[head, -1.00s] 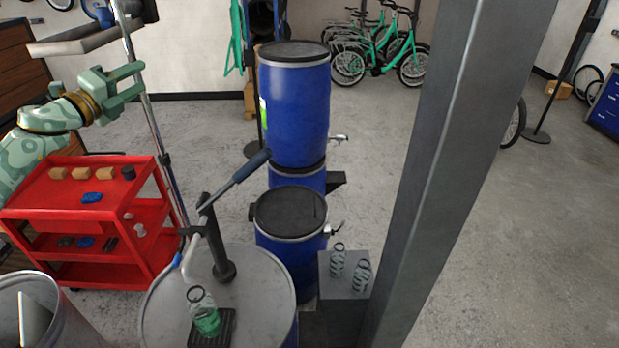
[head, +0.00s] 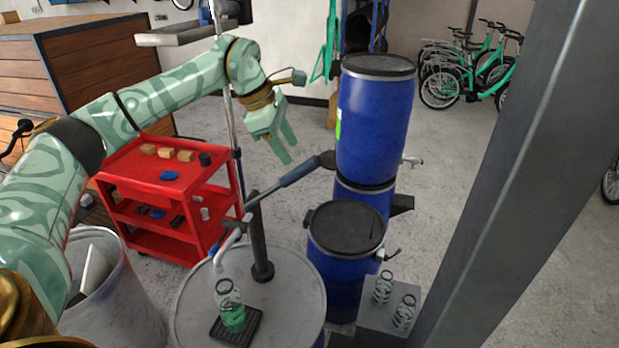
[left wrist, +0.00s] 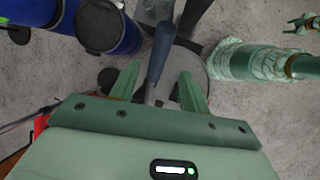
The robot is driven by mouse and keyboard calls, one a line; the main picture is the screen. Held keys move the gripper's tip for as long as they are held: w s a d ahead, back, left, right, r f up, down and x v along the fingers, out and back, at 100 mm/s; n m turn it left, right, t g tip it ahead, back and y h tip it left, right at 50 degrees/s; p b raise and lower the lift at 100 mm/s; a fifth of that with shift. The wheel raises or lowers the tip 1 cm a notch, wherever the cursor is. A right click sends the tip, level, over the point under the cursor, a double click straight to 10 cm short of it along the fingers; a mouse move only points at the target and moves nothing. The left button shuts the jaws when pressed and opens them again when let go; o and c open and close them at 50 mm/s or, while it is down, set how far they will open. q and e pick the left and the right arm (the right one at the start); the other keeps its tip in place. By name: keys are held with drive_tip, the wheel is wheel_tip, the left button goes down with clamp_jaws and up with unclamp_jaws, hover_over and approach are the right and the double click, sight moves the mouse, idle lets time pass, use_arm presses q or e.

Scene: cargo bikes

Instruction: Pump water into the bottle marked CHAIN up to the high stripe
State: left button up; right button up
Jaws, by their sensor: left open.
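A clear bottle (head: 229,300) with green in its lower part stands upright on a small black tray (head: 252,318), below the spout (head: 222,255) of a hand pump (head: 260,240). I cannot read its marking or make out its stripes. The pump's blue-grey lever (head: 290,177) slants up to the right. My left gripper (head: 287,148) is open and empty just above the lever, apart from it. In the left wrist view the lever (left wrist: 160,50) shows between and beyond the open fingers. My right gripper (left wrist: 302,22) seems to show small at that view's corner, its jaws unclear.
The pump stands on a grey drum (head: 190,315). Stacked blue barrels (head: 375,125) with taps stand to its right. Two other bottles (head: 403,312) stand on a grey box (head: 376,325). A red trolley (head: 165,235) is behind left. A grey post (head: 500,170) rises at right.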

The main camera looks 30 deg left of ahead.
sight(278, 187)
use_arm(q)
drive_tip(key=p+x, duration=0.1)
drive_tip(key=x, duration=0.9)
drive_tip(key=shift+f, duration=0.15)
drive_tip(key=shift+a, duration=0.1)
clamp_jaws()
